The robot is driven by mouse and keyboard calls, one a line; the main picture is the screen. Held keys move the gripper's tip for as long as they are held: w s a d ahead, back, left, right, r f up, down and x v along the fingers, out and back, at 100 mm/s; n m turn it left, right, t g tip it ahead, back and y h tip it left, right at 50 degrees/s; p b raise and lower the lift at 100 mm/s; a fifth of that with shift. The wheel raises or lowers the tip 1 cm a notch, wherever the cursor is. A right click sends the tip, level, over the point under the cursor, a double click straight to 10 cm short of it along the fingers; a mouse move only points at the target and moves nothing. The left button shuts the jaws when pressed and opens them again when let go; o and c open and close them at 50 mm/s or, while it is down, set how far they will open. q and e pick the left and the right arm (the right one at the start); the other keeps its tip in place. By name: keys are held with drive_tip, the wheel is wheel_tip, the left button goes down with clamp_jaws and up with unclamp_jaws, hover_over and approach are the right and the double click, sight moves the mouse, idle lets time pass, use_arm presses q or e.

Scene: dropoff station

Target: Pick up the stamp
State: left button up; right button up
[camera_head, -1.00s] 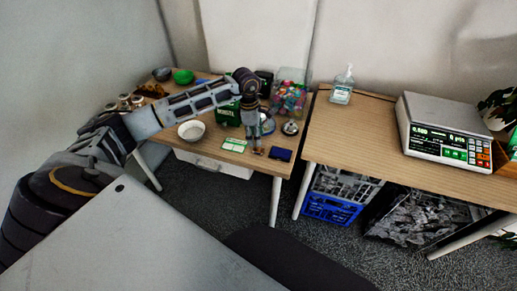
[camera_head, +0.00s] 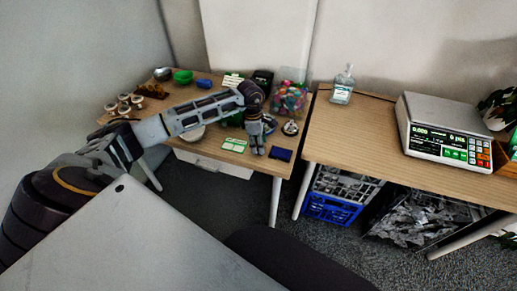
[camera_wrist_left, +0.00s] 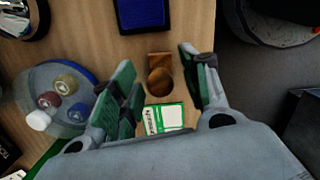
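The stamp (camera_wrist_left: 160,78), a small brown wooden piece with a round knob, stands on the wooden table in the left wrist view. My left gripper (camera_wrist_left: 158,62) is open, with one green-padded finger on each side of the stamp and visible gaps between. In the head view my left gripper (camera_head: 257,150) points down near the table's front edge and hides the stamp. My right gripper is not in view.
A blue pad (camera_head: 281,155) lies close beside the gripper; it also shows in the wrist view (camera_wrist_left: 143,14). A green-and-white card (camera_head: 234,145) lies to the left. A scale (camera_head: 445,130) stands on the right table.

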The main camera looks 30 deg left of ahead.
use_arm(q)
clamp_jaws()
drive_tip(key=shift+r, duration=0.1)
drive_tip(key=shift+r, duration=0.55)
wheel_tip(320, 180, up, 8)
drive_tip(key=shift+r, duration=0.35)
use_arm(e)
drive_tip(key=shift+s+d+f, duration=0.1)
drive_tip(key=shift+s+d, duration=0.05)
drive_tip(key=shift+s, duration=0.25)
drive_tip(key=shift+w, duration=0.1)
